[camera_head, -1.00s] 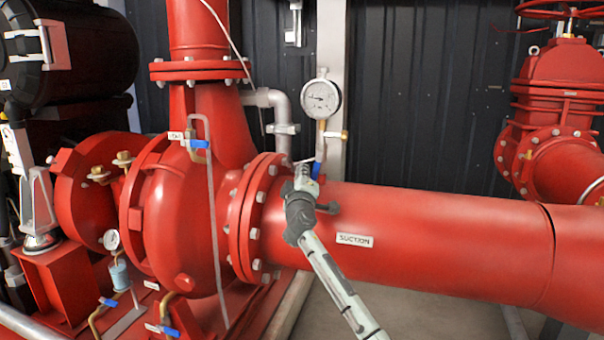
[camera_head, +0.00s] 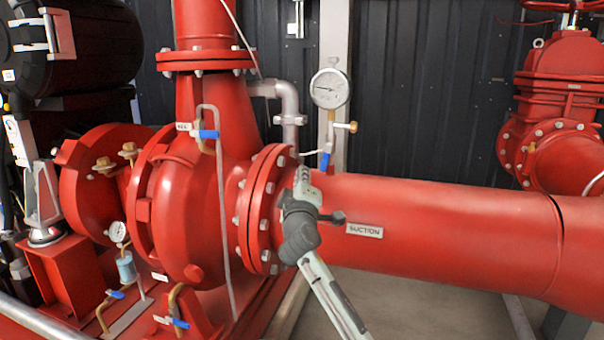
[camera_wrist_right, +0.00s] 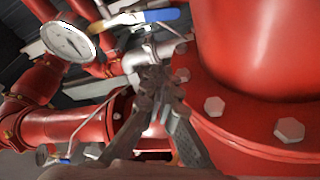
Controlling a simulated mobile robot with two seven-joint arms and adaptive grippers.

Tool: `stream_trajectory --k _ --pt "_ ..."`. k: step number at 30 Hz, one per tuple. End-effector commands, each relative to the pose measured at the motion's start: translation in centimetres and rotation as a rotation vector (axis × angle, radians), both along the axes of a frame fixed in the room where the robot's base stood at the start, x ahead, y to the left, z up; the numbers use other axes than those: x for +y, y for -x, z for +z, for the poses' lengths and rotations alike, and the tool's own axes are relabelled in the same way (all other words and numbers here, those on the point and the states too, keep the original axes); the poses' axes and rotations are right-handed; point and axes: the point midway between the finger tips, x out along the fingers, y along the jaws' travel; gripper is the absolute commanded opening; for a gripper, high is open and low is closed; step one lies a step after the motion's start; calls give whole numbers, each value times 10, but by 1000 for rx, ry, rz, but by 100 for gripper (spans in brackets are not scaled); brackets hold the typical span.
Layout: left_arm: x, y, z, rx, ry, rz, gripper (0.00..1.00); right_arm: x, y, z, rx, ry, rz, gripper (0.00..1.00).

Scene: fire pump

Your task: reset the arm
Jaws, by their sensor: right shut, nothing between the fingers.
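My right arm rises from the bottom of the head view, in front of the red suction pipe (camera_head: 450,235). Its gripper (camera_head: 303,170) is shut and empty, pointing up in front of the bolted flange (camera_head: 262,205). In the right wrist view, the closed fingers (camera_wrist_right: 155,80) point toward a grey pipe elbow (camera_wrist_right: 140,62), with nothing held; I cannot tell whether they touch anything. My left gripper is not in view.
A round pressure gauge (camera_head: 330,88) with a blue-handled valve (camera_head: 325,160) stands just behind and right of the gripper. Another blue-handled valve (camera_head: 205,134) is on the pump casing (camera_head: 190,210). A red gate valve (camera_head: 565,90) stands at right. Open floor shows below the pipe.

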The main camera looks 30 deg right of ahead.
Motion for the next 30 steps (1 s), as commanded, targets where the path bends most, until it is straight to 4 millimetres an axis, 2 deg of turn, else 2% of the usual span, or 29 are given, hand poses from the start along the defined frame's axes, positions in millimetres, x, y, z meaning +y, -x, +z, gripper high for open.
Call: stream_trajectory --k 11,14,17,20,21,23,24,26,27,30 --pt "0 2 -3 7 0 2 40 0 0 0 1 0 0 0" --pt "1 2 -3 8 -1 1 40 0 1 -11 16 -17 2 0" --pt "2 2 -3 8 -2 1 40 3 9 -47 68 -77 11 0" --pt "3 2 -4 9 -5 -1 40 8 27 -108 161 -186 18 0" --pt "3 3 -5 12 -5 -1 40 11 38 -136 205 -238 21 0" --pt "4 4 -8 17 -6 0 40 17 57 -179 276 -319 20 0" --pt "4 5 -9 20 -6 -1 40 21 71 -206 323 -372 19 0" --pt "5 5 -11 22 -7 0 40 29 95 -246 394 -451 13 0" --pt "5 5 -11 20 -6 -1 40 35 112 -270 442 -503 7 0" --pt "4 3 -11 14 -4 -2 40 51 160 -328 565 -632 -14 0"
